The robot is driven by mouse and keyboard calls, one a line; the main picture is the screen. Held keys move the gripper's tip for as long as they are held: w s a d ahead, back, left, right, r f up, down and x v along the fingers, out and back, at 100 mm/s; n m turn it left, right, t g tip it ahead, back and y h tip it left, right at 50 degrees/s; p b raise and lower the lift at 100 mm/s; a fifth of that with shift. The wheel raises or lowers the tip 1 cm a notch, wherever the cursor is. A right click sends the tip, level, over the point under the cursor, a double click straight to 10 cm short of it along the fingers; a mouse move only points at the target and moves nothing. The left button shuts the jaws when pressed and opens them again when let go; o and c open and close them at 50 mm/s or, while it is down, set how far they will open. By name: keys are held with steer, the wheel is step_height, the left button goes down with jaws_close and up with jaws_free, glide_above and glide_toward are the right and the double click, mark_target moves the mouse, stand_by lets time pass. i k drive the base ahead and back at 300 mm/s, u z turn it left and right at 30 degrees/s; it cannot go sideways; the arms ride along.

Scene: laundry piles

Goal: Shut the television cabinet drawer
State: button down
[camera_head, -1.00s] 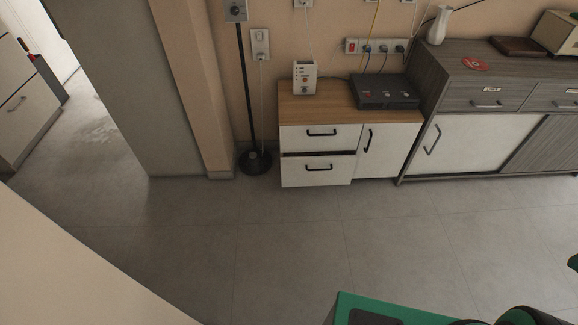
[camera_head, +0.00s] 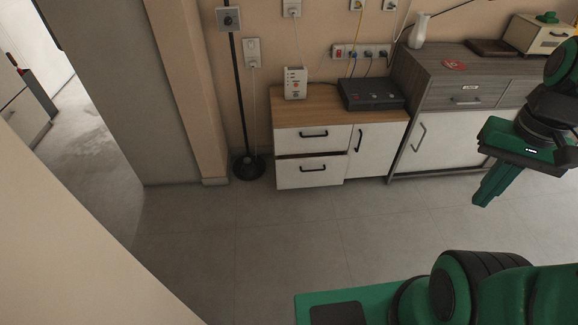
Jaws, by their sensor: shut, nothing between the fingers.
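A low cabinet (camera_head: 272,112) with a wood top and white fronts stands against the wall in the middle. It has an upper drawer (camera_head: 290,142), a lower drawer (camera_head: 300,180) and a door (camera_head: 372,150) at right, each with a black handle. A dark gap shows above the lower drawer, which seems to stand slightly out; how far is hard to tell. My green gripper (camera_head: 482,200) is at the right, shut and empty, pointing down in front of the grey sideboard. It is apart from the low cabinet.
The grey sideboard (camera_head: 430,88) with drawers and sliding doors stands right of the low cabinet. A black box (camera_head: 372,95) and a white device (camera_head: 295,83) sit on the low cabinet. A lamp base (camera_head: 248,167) stands at its left. The floor (camera_head: 270,235) in front is clear.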

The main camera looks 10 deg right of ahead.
mark_target(294, 171)
steer(key=u, duration=0.05)
steer(key=i, duration=1)
steer(key=z, duration=0.05)
